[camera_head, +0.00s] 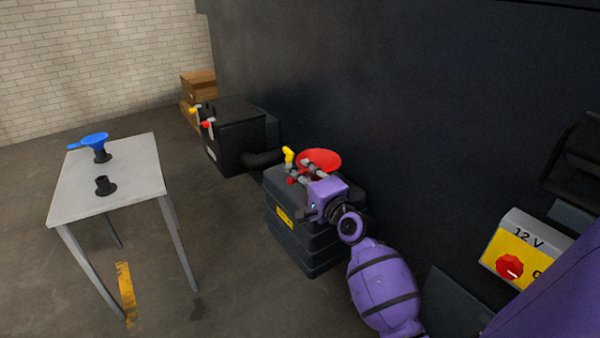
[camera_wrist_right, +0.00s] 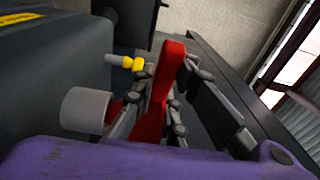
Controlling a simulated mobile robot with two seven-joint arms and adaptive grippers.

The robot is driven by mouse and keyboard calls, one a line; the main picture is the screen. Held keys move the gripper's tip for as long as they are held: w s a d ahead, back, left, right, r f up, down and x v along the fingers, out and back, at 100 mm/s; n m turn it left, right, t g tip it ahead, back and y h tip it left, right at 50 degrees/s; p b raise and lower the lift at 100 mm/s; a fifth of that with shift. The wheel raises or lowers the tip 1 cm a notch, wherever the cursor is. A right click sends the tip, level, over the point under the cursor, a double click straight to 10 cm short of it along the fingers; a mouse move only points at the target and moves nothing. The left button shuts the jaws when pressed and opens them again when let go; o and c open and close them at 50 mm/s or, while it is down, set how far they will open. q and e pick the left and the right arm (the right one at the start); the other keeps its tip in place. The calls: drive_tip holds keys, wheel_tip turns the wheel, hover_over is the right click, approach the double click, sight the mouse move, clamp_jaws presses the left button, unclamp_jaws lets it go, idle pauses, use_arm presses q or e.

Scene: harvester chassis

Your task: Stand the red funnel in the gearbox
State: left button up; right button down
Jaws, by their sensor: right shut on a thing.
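The red funnel (camera_head: 320,159) is held above the near black ribbed box (camera_head: 295,222), close to the dark wall. My right gripper (camera_head: 304,171) is shut on it. In the right wrist view the funnel's red handle (camera_wrist_right: 158,92) passes between the fingers (camera_wrist_right: 160,108). The funnel's spout is hidden, so I cannot tell whether it is inside an opening. A yellow-topped fitting (camera_head: 288,155) stands on the box beside the funnel. The pictures do not make clear which black box is the gearbox. My left gripper is not in view.
A second black box (camera_head: 240,137) with yellow and red fittings stands farther back. At left, a grey table (camera_head: 135,168) carries a blue funnel (camera_head: 95,140) in a black holder and an empty black holder (camera_head: 105,186). A 12 V switch box (camera_head: 515,254) is at right.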

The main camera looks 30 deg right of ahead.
drive_tip(key=c, duration=1.7)
unclamp_jaws()
drive_tip(key=shift+o, duration=0.2)
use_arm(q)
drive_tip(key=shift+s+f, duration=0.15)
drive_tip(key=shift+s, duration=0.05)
use_arm(e)
drive_tip(key=s, duration=1.2)
drive_tip(key=shift+d, duration=0.15)
drive_tip(key=shift+f, duration=0.1)
